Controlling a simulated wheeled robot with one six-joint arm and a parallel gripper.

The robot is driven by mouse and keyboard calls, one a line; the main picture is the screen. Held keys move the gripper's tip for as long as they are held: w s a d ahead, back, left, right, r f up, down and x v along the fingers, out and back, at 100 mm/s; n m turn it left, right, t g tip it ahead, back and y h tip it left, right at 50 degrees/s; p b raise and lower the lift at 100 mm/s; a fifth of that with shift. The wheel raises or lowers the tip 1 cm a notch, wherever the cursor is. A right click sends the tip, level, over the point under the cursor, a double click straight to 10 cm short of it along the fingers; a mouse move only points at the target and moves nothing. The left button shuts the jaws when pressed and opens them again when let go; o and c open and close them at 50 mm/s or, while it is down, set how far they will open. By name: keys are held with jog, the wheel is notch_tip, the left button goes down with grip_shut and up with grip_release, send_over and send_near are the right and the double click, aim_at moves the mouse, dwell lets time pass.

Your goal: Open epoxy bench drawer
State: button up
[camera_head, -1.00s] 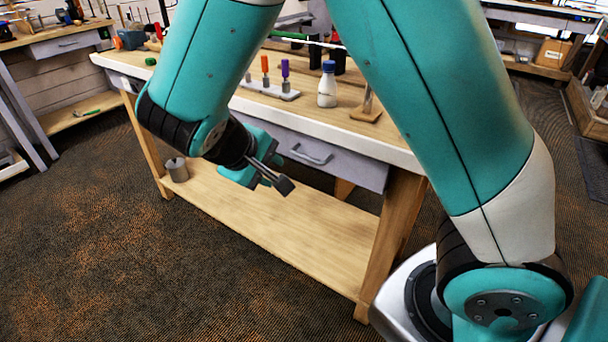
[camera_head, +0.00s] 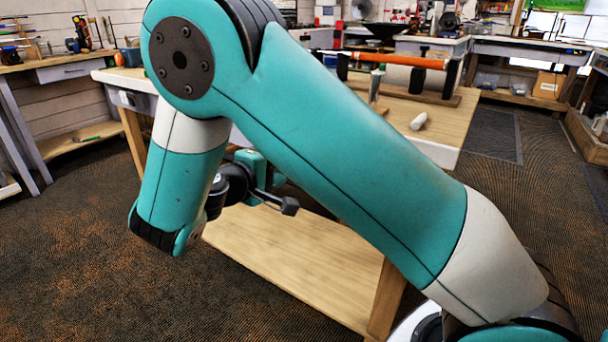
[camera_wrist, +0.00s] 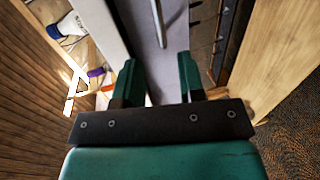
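The epoxy bench drawer's pale grey front (camera_wrist: 150,72) fills the middle of the wrist view. Its metal bar handle (camera_wrist: 159,22) runs down from the top edge of that view. My gripper (camera_wrist: 158,75) is open and empty, its two teal fingers apart in front of the drawer front. The handle lies ahead, roughly in line with the gap, and no finger is seen touching it. In the head view my gripper (camera_head: 252,162) is low by the bench front, its fingertips hidden. My arm covers most of the drawer there. I see no clear gap showing the drawer open.
The bench top (camera_head: 455,122) carries an orange tube (camera_head: 385,59) on black supports and a small white item (camera_head: 418,121). A white bottle with a blue cap (camera_wrist: 70,25) shows in the wrist view. The lower shelf (camera_head: 285,262) is below my gripper. Open floor (camera_head: 80,270) lies left.

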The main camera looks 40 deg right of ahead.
jog(key=b+x, duration=0.3)
jog(key=x, duration=0.7)
jog(key=shift+d, duration=0.25)
jog(key=shift+c, duration=0.4)
grip_shut()
